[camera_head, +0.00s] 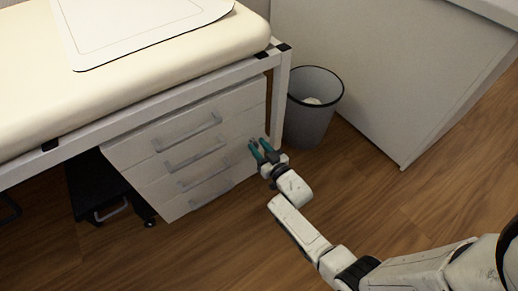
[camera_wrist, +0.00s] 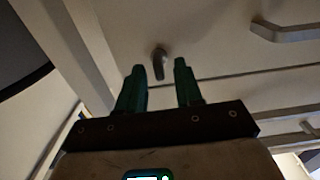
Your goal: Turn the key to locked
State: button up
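A small dark grey key (camera_wrist: 159,58) sticks out from the pale drawer front in the wrist view. Its grip hangs roughly upright and slightly curved. My gripper (camera_wrist: 159,72) has two green fingers standing apart, with the key showing in the gap between their tips. I cannot tell how far the tips are from it in depth, and no contact shows. In the head view my gripper (camera_head: 260,150) is at the upper right of the white drawer cabinet (camera_head: 165,133). I cannot make out the key there.
The cabinet stands under a padded cream table (camera_head: 150,65), whose metal leg (camera_head: 280,105) is close to my gripper. A grey waste bin (camera_head: 312,115) stands just right of it. Drawer handles (camera_head: 188,130) project from the front. The wooden floor in front is clear.

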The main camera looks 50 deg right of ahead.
jog(key=shift+c, duration=0.5)
grip_shut()
